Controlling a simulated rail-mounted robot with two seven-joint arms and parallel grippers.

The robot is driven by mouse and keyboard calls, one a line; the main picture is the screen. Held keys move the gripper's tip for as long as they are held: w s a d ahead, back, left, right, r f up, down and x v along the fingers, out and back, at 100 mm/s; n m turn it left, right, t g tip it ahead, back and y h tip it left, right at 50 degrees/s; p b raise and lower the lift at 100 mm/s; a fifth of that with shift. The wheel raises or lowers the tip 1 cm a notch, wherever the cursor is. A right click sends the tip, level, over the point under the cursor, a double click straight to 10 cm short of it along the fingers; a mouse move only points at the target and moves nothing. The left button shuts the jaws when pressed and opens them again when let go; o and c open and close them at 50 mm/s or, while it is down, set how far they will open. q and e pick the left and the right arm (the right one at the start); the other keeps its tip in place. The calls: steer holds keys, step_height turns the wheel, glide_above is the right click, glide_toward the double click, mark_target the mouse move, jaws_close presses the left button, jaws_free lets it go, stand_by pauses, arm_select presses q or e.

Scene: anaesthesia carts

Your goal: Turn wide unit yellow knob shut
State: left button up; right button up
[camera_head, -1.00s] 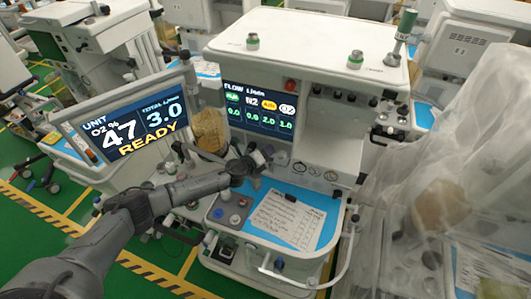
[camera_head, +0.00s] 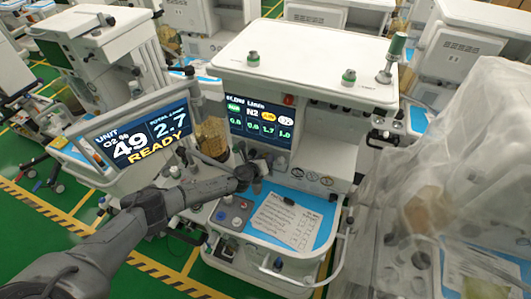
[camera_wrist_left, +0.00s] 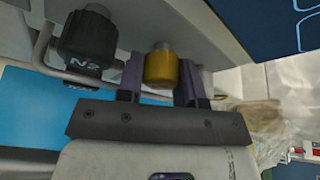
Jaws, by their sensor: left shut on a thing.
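In the left wrist view, the yellow knob (camera_wrist_left: 161,69) sits on a short shaft between the two fingers of my left gripper (camera_wrist_left: 160,80), which is shut on it. A black knob marked N2 (camera_wrist_left: 90,45) is beside it to the left. In the head view, my left gripper (camera_head: 252,175) reaches the front of the wide unit (camera_head: 310,52), below its flow display (camera_head: 258,120), and hides the yellow knob. The display's yellow column reads about 1.7. My right gripper is not in view.
A blue worktop with a paper sheet (camera_head: 285,220) lies below the gripper. A plastic-draped unit (camera_head: 455,170) stands to the right.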

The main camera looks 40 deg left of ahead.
arm_select(q)
steer(key=m+p, duration=0.1)
steer(key=p, duration=0.1)
steer(key=m+g+y+p, duration=0.1)
steer(key=p, duration=0.1)
steer(key=shift+r+m+y, duration=0.3)
steer(key=shift+r, duration=0.05)
steer(key=shift+f+m+y+p, duration=0.1)
steer(key=shift+m+y+p, duration=0.5)
steer(key=shift+m+p, duration=0.3)
steer(key=shift+f+m+g+y+p, duration=0.15)
steer(key=shift+m+g+y+p, duration=0.25)
steer(key=shift+m+y, duration=0.8)
steer(key=shift+m, duration=0.4)
steer(key=shift+f, duration=0.1)
steer(key=o, duration=0.6)
steer(key=shift+o, duration=0.2)
steer(key=shift+p, duration=0.3)
